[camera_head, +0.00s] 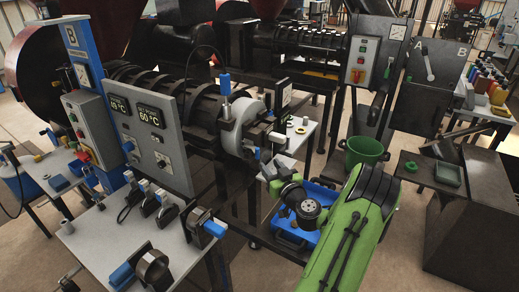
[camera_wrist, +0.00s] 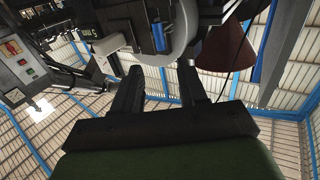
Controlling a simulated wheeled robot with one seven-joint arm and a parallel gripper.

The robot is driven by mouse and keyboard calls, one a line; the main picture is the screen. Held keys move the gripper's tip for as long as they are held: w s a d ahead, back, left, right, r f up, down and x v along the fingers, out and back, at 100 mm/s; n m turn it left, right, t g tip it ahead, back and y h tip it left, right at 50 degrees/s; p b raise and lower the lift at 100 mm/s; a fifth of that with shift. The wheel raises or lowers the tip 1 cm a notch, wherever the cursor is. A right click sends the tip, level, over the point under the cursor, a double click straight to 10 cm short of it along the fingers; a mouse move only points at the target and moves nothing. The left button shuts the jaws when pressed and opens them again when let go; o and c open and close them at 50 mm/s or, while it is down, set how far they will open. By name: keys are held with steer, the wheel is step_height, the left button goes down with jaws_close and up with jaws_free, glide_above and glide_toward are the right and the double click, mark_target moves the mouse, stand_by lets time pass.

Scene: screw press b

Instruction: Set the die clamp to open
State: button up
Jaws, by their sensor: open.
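The screw press barrel carries a pale grey ring-shaped clamp (camera_head: 246,118) at its right end, apparently the die clamp. A blue-gripped lever (camera_head: 225,84) stands upright above the ring. In the wrist view the pale ring (camera_wrist: 184,30) and a blue grip (camera_wrist: 158,38) show at the top, beyond the fingertips. My gripper (camera_wrist: 160,68) is open, with nothing between its two dark fingers. In the head view my green arm reaches up from the lower right, with its end just below and right of the clamp. I cannot tell whether the fingers touch anything.
A grey control panel (camera_head: 152,136) stands left of the clamp. A tool table (camera_head: 100,250) is in front. A blue crate (camera_head: 293,236) lies under my wrist, and a green bucket (camera_head: 364,150) stands right of it. Open floor shows at the lower right.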

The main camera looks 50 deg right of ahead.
mark_target(258, 152)
steer(key=p+x, duration=0.2)
steer(key=x, duration=0.7)
steer(key=shift+r, duration=0.1)
jaws_close()
